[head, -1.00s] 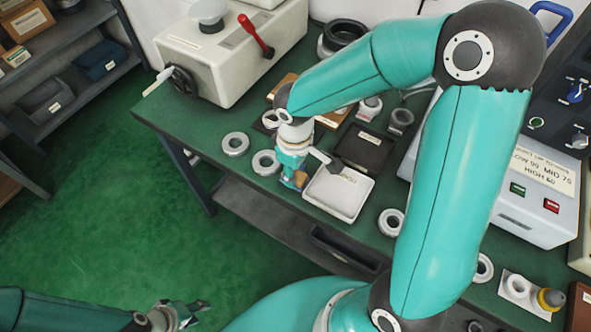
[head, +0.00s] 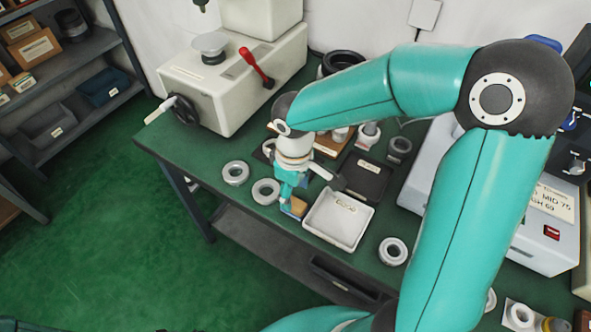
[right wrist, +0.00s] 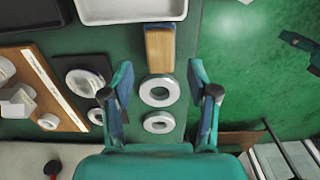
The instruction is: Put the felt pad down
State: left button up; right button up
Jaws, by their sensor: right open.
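The felt pad (head: 296,206), a wooden block with blue along its edges, lies on the green bench beside the white tray. In the right wrist view the pad (right wrist: 160,50) is just past my right fingertips, with a clear gap to each. My right gripper (head: 288,198) is above the bench at the pad; in its wrist view the right gripper (right wrist: 160,72) is open and empty. The pad's near end is partly hidden by the gripper in the head view. What looks like my left gripper (right wrist: 290,40) shows at the wrist view's right edge; its fingers are unclear.
The white tray (head: 338,220) stands right of the pad. Two pale rings (head: 235,173) (head: 266,191) lie left of it. A dark tray (head: 362,178) and a wooden board (head: 325,146) with parts are behind. The bench's front edge is close to the pad.

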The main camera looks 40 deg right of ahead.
aim_at(295, 204)
notch_tip(295, 204, up, 8)
jog(key=shift+f, duration=0.2)
jog(key=shift+s, duration=0.1)
dwell(0.4)
